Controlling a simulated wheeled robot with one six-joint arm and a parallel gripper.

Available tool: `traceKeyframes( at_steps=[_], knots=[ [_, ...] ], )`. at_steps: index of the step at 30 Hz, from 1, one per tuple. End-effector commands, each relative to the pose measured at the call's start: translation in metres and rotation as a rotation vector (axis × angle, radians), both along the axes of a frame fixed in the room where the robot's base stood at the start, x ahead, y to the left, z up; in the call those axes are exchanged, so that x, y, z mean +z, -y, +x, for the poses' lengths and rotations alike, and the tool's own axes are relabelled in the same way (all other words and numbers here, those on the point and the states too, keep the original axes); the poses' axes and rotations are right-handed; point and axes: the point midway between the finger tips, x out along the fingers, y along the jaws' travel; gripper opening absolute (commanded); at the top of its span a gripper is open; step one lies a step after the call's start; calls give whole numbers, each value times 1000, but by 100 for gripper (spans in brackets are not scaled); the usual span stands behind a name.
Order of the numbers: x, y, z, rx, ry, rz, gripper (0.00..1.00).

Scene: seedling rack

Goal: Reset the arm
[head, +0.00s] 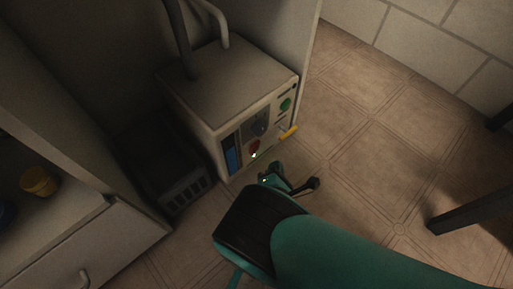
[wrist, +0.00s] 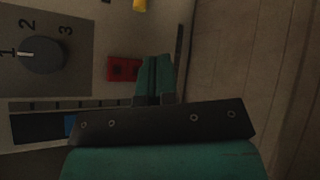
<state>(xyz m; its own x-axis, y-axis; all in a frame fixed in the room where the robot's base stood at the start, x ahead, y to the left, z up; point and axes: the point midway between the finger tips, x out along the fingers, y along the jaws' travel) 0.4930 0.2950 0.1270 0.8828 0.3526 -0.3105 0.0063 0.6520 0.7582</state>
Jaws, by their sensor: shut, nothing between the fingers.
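My gripper (head: 270,174) is low in front of the control box (head: 221,83) in the head view, near its front face. In the wrist view my gripper (wrist: 154,62) has its two teal fingers together with nothing between them. The fingers point toward the box's front, beside a red square part (wrist: 123,68). I cannot tell whether they touch the box. A dial (wrist: 43,55) marked 1, 2, 3 has its white mark toward 1.
The box also carries a green button (head: 285,104), a yellow lever (head: 289,131) and a blue strip (head: 233,160). A dark vented unit (head: 184,193) stands left of it. A shelf holds a yellow pot (head: 39,181).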

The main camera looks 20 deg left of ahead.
Motion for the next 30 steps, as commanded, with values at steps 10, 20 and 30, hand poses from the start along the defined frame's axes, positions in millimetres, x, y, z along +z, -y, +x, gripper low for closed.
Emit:
traceKeyframes(
  at_steps=[10, 20, 30],
  knots=[
    [1, 8, -3, 1, 1, 0, 0],
    [1, 8, -3, 1, 1, 0, 0],
    [99, 29, 61, -404, -235, 220, 0]
  ],
)
